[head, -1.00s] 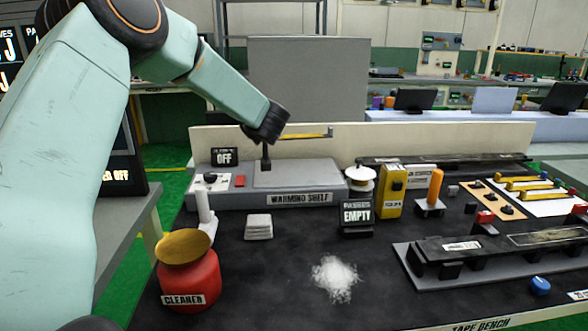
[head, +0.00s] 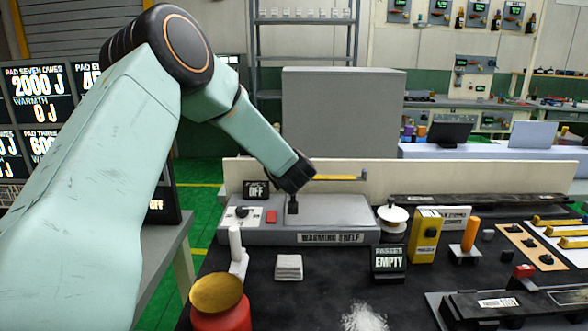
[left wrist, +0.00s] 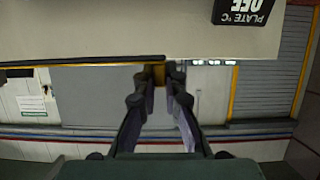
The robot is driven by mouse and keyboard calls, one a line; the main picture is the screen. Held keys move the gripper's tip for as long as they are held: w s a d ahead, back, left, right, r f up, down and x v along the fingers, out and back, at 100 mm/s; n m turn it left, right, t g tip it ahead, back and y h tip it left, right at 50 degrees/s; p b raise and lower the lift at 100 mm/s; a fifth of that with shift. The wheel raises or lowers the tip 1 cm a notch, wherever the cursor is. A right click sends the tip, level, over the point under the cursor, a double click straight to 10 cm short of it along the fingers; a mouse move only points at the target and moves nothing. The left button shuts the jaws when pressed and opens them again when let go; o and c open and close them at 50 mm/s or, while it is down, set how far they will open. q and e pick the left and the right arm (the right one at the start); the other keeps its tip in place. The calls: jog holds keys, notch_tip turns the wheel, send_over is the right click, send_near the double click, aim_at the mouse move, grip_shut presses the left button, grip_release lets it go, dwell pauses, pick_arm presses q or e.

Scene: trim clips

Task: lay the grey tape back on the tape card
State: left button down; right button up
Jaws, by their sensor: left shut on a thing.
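My left gripper (head: 293,207) points down just above the warming shelf (head: 345,226). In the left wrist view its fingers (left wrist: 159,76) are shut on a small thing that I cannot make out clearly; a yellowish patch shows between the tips. A thin dark and yellow strip (head: 342,177) shows to the right of the gripper; I cannot tell whether it is held. I cannot surely pick out the grey tape. A tan card (head: 527,246) with black pieces and a white card (head: 568,243) with yellow strips lie at the right; I cannot tell which is the tape card. My right gripper is not in view.
A red cleaner pot (head: 222,318), a white post (head: 236,250) and a white stack (head: 289,267) stand at the left. A passes sign (head: 389,263), a yellow box (head: 425,242) and an orange-handled tool (head: 470,235) stand in mid-bench. White powder (head: 364,318) lies in front. A dark rail fixture (head: 495,306) is at front right.

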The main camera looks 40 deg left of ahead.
pick_arm(q)
jog(key=shift+f+p, duration=0.15)
jog(key=shift+p, duration=0.15)
notch_tip(320, 180, down, 2)
jog(key=shift+d+f+b, duration=0.1)
jog(key=shift+b, duration=0.6)
jog(key=shift+f+b, duration=0.7)
jog(key=shift+f, duration=0.85)
jog(key=shift+f+b, duration=0.55)
jog(key=shift+f, duration=0.35)
jog(key=shift+f+b, duration=0.3)
jog(key=shift+f, duration=0.35)
jog(key=c, duration=1.4)
grip_release()
